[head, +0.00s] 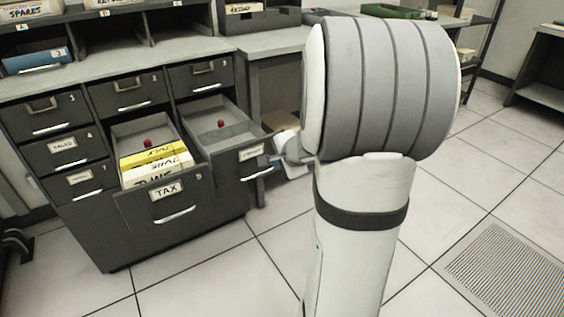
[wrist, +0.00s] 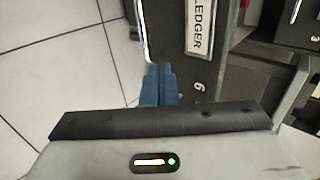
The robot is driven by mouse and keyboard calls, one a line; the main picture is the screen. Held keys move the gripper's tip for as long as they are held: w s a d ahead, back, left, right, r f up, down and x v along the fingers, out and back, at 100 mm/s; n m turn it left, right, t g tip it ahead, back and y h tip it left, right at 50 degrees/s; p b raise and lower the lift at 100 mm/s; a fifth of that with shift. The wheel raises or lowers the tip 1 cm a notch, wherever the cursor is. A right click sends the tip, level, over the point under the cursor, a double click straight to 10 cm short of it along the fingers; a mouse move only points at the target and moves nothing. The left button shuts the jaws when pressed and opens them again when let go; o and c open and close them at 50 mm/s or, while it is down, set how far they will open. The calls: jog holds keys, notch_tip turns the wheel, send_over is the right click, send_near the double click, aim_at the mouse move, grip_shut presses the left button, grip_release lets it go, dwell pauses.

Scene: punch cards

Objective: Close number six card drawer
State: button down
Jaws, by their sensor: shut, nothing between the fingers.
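The number six drawer (head: 228,131) is the right one of the middle row in a dark grey card cabinet and is pulled well out. Its front also shows in the wrist view (wrist: 226,85), turned sideways, with a LEDGER label (wrist: 200,25), a 6 and part of a silver handle (wrist: 146,40). My gripper (head: 276,159) is at the right end of this front in the head view. In the wrist view its blue fingers (wrist: 158,72) are shut and empty, close to the front near the handle's end. I cannot tell whether they touch it.
The TAX drawer (head: 165,191), holding yellow and white cards (head: 155,165), is also open, left of drawer six. The other drawers in view look shut. Shelves (head: 160,45) stand on the cabinet top. Tiled floor (head: 480,180) is clear at right.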

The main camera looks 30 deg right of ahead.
aim_at(269, 153)
jog(key=shift+w+a+f+p, duration=0.15)
jog(key=shift+w+p, duration=0.3)
jog(key=shift+w, duration=1.7)
